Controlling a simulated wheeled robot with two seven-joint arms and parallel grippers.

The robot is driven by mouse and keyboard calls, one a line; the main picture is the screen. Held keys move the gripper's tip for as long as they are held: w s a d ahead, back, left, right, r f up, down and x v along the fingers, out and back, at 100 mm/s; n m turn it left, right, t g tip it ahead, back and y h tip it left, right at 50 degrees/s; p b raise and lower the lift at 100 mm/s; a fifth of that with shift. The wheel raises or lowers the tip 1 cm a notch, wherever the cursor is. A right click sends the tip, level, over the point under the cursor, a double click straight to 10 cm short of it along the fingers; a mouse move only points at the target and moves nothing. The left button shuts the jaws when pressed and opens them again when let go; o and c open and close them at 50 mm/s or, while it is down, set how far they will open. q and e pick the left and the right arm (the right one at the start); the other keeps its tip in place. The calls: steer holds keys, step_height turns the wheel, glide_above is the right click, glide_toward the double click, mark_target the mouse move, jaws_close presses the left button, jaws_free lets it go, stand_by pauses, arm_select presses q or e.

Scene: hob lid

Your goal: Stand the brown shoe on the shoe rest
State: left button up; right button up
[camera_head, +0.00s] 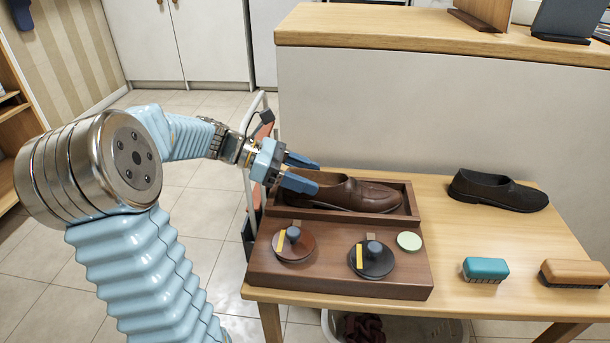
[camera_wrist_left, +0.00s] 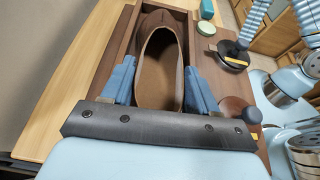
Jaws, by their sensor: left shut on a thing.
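The brown shoe (camera_head: 355,193) is upright inside the shallow wooden tray-like recess (camera_head: 345,215) at the back of a dark wooden stand, which looks like the shoe rest. Its toe points right and its heel is at the left end. My left gripper (camera_head: 316,176) is at the heel, shut on the shoe with one finger on each side. In the left wrist view, the two blue fingers flank the heel opening of the shoe (camera_wrist_left: 158,75), inside the walls of the recess (camera_wrist_left: 123,38). The sole is hidden, so contact with the recess floor cannot be told. My right gripper is not in view.
The stand's front bears a reddish-brown round lid (camera_head: 298,248), a black round lid (camera_head: 378,262) and a pale green disc (camera_head: 409,241). A black shoe (camera_head: 497,191), teal brush (camera_head: 486,268) and tan brush (camera_head: 573,272) are on the table's right. The table (camera_head: 455,235) is bare between them.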

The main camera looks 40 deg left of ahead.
arm_select(q)
steer(key=o, duration=1.2)
steer(key=shift+s+a+r, duration=0.1)
steer(key=shift+r, duration=0.05)
steer(key=p+v, duration=0.2)
steer(key=v, duration=0.9)
steer(key=shift+s+a+r, duration=0.15)
steer(key=shift+s+a, duration=0.05)
steer(key=shift+a, duration=0.05)
